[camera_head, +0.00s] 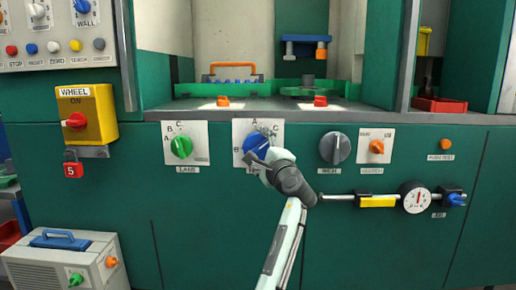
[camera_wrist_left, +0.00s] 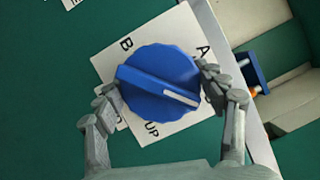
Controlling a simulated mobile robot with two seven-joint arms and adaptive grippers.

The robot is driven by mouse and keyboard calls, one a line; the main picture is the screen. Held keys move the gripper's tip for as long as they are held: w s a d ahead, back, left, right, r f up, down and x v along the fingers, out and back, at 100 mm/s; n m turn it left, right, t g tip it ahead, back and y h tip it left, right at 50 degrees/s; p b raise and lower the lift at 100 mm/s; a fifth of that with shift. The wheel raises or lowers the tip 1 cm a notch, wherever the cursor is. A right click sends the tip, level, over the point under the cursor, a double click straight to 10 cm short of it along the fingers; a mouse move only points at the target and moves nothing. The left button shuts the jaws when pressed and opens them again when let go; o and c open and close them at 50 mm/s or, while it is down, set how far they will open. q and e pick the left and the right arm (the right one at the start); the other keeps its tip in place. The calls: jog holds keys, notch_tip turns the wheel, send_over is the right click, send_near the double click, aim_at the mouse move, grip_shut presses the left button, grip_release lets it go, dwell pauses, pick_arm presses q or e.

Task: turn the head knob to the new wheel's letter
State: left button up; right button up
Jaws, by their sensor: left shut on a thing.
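A blue knob (camera_head: 257,143) sits on a white lettered plate (camera_head: 239,127) on the green front panel. My left gripper (camera_head: 263,150) is over it, and covers part of the knob and plate. In the left wrist view my left gripper (camera_wrist_left: 162,92) has one finger on each side of the blue knob (camera_wrist_left: 155,70), shut on it. The knob's white pointer line (camera_wrist_left: 180,98) aims to the lower right, towards the right finger. The letters A and B and the letters UP show on the plate (camera_wrist_left: 170,30). My right gripper is in neither view.
A green knob (camera_head: 181,146) is to the left, a grey knob (camera_head: 335,147) and an orange knob (camera_head: 377,147) to the right. A rod with a dial gauge (camera_head: 415,197) sticks out at lower right. A yellow wheel switch (camera_head: 88,115) is at far left.

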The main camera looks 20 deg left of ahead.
pick_arm(q)
jog(key=shift+n, duration=0.4)
jog(key=o, duration=1.2)
jog(key=shift+s+d, duration=0.15)
jog(key=shift+d, duration=0.05)
jog(key=v, duration=1.1)
jog(key=shift+s+d, duration=0.2)
jog(key=shift+s, duration=0.05)
